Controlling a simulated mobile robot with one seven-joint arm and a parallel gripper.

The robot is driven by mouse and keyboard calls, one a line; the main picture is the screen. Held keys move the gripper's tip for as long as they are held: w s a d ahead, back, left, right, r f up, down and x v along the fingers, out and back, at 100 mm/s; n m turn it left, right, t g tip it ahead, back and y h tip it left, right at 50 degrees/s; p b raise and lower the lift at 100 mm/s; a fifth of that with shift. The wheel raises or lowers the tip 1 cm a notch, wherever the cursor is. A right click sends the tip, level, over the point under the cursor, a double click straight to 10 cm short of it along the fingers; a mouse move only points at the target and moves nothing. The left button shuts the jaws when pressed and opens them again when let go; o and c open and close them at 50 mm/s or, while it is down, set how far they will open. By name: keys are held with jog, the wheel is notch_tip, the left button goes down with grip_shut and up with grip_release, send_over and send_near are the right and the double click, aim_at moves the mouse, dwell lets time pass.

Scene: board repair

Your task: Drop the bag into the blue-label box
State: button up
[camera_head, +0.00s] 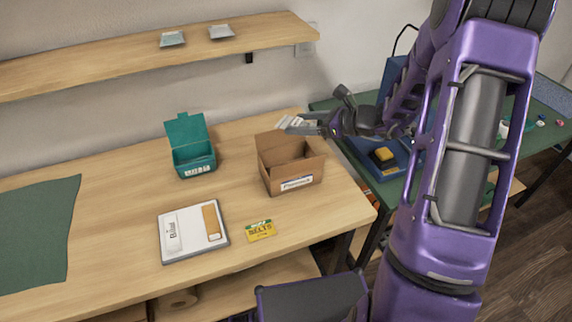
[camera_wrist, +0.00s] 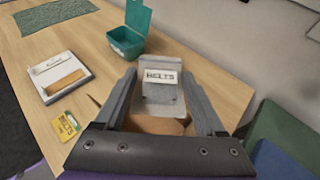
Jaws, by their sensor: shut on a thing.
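My gripper (camera_head: 303,124) is shut on a grey bag (camera_wrist: 160,101) with a white label reading BELTS. In the wrist view the bag lies between the two fingers. In the head view only a small pale part of the bag (camera_head: 289,121) shows at the fingertips. An open cardboard box (camera_head: 291,184) stands on the wooden table, with a white label with dark blue lettering on its front. The bag is above the box's back right side, apart from it. In the wrist view the bag and gripper hide most of the box (camera_wrist: 150,125).
A teal open-lidded box (camera_head: 194,160) stands left of the cardboard box. A white tray (camera_head: 180,248) and a yellow BELTS packet (camera_head: 260,230) lie in front. Two grey bags (camera_head: 172,39) (camera_head: 221,32) lie on the wall shelf (camera_head: 110,67). A green side table (camera_head: 395,190) stands right.

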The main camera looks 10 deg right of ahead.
notch_tip(320, 180, down, 6)
jog(key=b, duration=0.4)
jog(key=shift+r, duration=0.15)
jog(key=o, duration=1.3)
jog(key=p+v, duration=0.2)
jog(key=v, duration=1.5)
jog(key=shift+s+d+r, duration=0.1)
jog(key=shift+r, duration=0.05)
